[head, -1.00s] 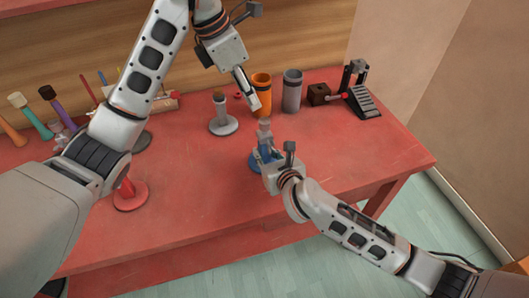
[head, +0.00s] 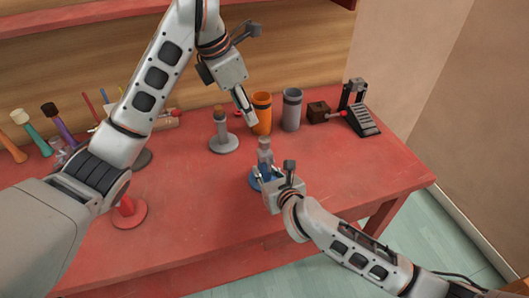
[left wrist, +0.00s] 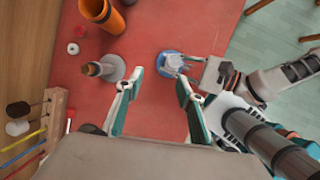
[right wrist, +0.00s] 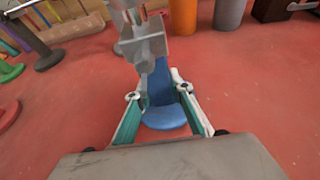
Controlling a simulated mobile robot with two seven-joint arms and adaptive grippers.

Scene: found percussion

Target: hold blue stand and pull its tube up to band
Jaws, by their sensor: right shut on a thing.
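The blue stand (head: 255,182) stands upright near the table's front edge, with a round blue base. A grey tube (head: 264,150) shows above its blue post; I cannot make out a band. My right gripper (head: 266,177) is shut on the stand's post. In the right wrist view the blue post (right wrist: 160,88) is between its fingers, above the blue base (right wrist: 163,117). My left gripper (head: 252,119) is above and behind the tube, apart from it. In the left wrist view its fingers (left wrist: 159,84) are spread and empty, with the blue stand (left wrist: 170,63) beyond them.
A grey stand (head: 223,143) is behind and left of the blue one. An orange cup (head: 262,122) and a grey cup (head: 292,110) stand at the back. A pedal (head: 361,118) is at the back right. A red stand (head: 129,213) is at front left. The table's right part is clear.

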